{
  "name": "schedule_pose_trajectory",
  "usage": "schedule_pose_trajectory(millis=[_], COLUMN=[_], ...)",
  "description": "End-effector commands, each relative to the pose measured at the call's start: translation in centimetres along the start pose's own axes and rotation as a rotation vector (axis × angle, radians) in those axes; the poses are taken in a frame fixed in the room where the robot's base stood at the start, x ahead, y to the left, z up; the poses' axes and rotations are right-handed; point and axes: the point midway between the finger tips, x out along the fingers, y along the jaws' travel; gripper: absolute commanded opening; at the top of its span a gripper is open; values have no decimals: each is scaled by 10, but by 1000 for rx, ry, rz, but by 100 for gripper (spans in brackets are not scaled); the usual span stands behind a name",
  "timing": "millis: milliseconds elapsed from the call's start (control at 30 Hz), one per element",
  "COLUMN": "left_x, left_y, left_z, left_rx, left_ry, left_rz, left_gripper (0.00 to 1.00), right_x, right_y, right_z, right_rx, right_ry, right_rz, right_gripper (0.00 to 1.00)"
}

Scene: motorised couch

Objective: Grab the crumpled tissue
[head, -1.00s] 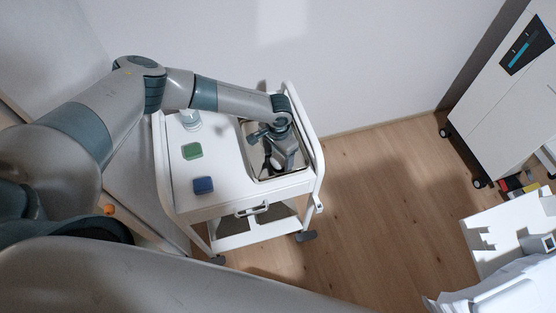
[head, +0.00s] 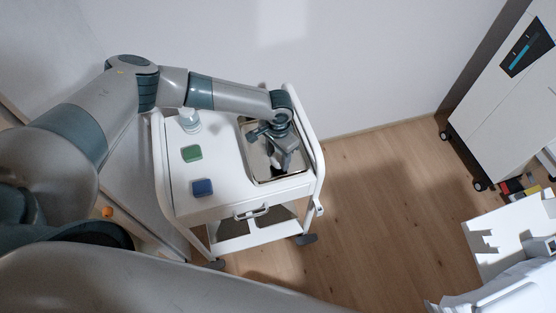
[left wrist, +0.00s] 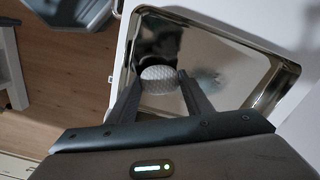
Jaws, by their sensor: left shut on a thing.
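The crumpled tissue (left wrist: 159,78) shows in the left wrist view as a pale, textured, rounded lump between the fingertips of my left gripper (left wrist: 160,88). The fingers are shut on it from both sides. In the head view, my left gripper (head: 284,160) hangs over the metal tray (head: 252,166) at the right of the white trolley top, and the tissue is hidden there. The tray's shiny floor and rim (left wrist: 232,50) show around the tissue in the left wrist view. I cannot tell whether the tissue touches the tray floor. My right gripper is not in view.
On the white trolley (head: 222,180) are a green block (head: 192,153), a blue block (head: 202,187) and a clear bottle (head: 189,121). Rails run along its sides. A white cabinet (head: 500,100) stands at the right. The wooden floor (head: 375,210) between is largely clear.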

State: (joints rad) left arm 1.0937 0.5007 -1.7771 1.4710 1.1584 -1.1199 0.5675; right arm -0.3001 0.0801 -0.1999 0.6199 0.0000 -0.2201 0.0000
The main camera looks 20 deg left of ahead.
Motion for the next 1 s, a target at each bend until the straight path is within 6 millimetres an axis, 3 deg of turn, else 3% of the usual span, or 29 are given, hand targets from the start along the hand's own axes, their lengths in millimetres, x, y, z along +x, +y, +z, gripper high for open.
schedule_pose_trajectory(millis=[133,500,700,1000], left_x=[-20,-61,-80,-90], left_y=[0,73,101,115], left_z=[-1,12,16,19], left_rx=[1,6,3,0], left_ry=[5,3,3,1], left_rz=[1,2,1,-1], left_gripper=[25,25,25,25], right_x=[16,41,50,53], right_y=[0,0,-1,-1], right_z=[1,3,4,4], right_rx=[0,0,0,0], right_ry=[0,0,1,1], right_rz=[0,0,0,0], right_gripper=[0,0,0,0])
